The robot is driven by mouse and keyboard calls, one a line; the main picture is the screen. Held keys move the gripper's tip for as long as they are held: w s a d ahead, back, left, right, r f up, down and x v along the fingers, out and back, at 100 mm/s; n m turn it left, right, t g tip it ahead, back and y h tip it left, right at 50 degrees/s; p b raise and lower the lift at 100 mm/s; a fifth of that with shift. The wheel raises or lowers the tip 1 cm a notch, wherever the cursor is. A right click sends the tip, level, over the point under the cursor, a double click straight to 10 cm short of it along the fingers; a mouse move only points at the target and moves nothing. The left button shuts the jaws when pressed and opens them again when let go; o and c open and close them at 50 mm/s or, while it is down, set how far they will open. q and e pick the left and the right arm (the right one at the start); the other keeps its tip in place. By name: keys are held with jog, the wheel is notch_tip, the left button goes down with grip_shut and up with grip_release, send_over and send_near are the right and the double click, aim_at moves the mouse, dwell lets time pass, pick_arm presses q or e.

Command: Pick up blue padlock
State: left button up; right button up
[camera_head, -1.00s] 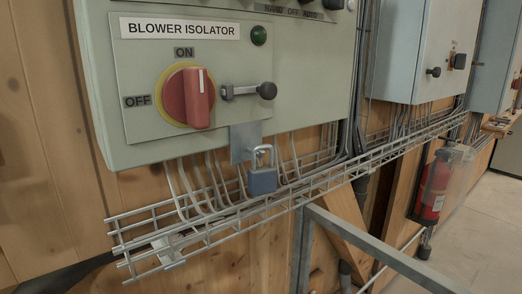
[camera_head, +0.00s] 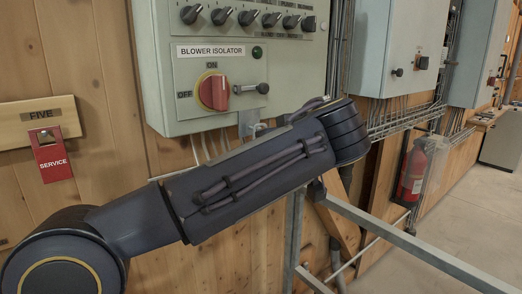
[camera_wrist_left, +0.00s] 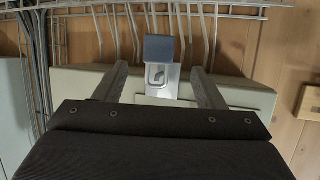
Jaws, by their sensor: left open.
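The blue padlock (camera_wrist_left: 159,48) shows in the left wrist view, where the scene appears upside down. Its grey shackle (camera_wrist_left: 157,76) lies over a pale metal plate. In the head view my left arm covers the padlock's body; only the metal tab (camera_head: 247,119) above it shows. My left gripper (camera_wrist_left: 159,68) is open, its two fingers spread to either side of the padlock with clear gaps. I cannot tell from this view how deep the padlock sits between the fingertips. The left gripper's fingers are hidden in the head view. My right gripper is not in view.
The grey isolator cabinet (camera_head: 160,60) with its red rotary switch (camera_head: 214,92) is above the padlock. A wire cable tray (camera_wrist_left: 200,12) runs beside it. A metal rail (camera_head: 400,238) stands at right. A red service tag (camera_head: 52,156) hangs at left.

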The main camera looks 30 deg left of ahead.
pick_arm(q)
jog(key=p+x, duration=0.2)
jog(key=x, duration=0.6)
jog(key=shift+f+p, duration=0.15)
jog(key=shift+p, duration=0.15)
jog(key=shift+d, duration=0.1)
jog(key=c, duration=1.1)
jog(key=shift+r+b, duration=0.25)
jog(key=shift+b, duration=0.35)
jog(key=s+d+b, duration=0.5)
jog(key=s+d, duration=0.6)
jog(key=d, duration=0.3)
